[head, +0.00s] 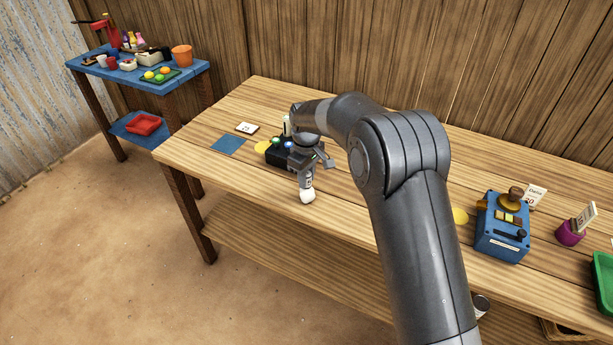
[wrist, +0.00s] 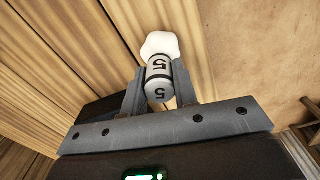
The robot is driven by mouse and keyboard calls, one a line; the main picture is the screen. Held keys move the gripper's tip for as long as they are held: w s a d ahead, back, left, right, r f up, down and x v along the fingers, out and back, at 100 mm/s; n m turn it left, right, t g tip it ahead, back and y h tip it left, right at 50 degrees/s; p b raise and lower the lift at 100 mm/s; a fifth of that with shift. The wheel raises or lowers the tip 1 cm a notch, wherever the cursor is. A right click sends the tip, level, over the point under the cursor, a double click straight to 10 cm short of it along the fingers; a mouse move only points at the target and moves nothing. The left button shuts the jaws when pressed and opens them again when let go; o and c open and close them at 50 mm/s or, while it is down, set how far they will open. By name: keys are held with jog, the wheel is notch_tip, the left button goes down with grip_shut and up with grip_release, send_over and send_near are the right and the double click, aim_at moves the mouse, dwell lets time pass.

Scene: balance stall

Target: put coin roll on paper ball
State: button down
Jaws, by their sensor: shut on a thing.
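My gripper (head: 307,174) is over the front edge area of the wooden table, pointing down. It is shut on the coin roll (wrist: 158,78), a light cylinder with dark 5s, seen between the two fingers in the wrist view. The coin roll (head: 308,182) also shows in the head view, roughly upright. The white paper ball (head: 307,196) is right below the coin roll's lower end on the table. It shows beyond the roll in the wrist view (wrist: 160,45). The two look to be touching or nearly so; I cannot tell which.
A black box (head: 277,155) with colored knobs stands just behind my gripper. A blue machine (head: 502,228) stands at the right. The table's front edge is close to the paper ball.

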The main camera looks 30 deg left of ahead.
jog(key=c, duration=1.1)
grip_release()
jog(key=shift+c, duration=0.2)
jog(key=shift+r, duration=0.1)
notch_tip(320, 180, up, 11)
jog(key=shift+r, duration=0.55)
